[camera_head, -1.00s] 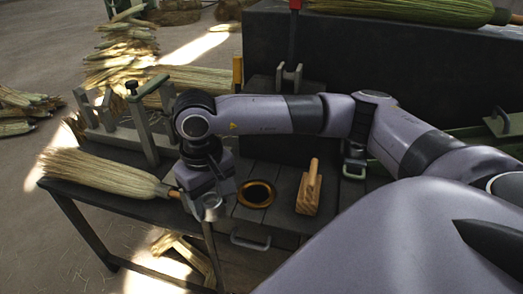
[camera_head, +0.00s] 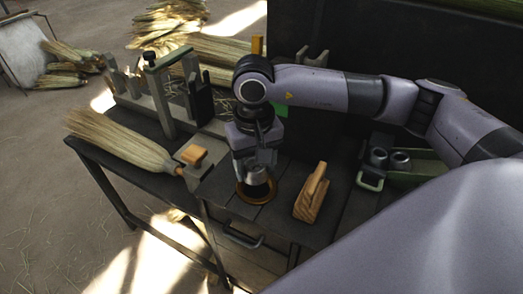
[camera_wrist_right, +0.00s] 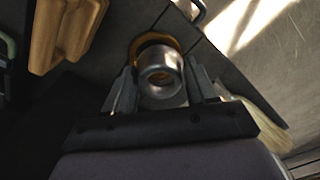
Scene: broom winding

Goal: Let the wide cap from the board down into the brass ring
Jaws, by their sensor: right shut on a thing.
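My right gripper (camera_head: 257,168) points down over the brass ring (camera_head: 243,196) on the dark bench. It is shut on the wide cap (camera_head: 258,188), a shiny metal cylinder, which is roughly upright. In the right wrist view the cap (camera_wrist_right: 160,82) sits between the two fingers of the gripper (camera_wrist_right: 160,92). The ring (camera_wrist_right: 143,40) shows just beyond the cap, partly covered by it. I cannot tell whether the cap's lower edge is above the ring or touching it. My left gripper is not in view.
A wooden block with a handle (camera_head: 312,192) stands close to the right of the ring. A clamp frame (camera_head: 160,90) stands behind. Two metal cups (camera_head: 390,158) are at right.

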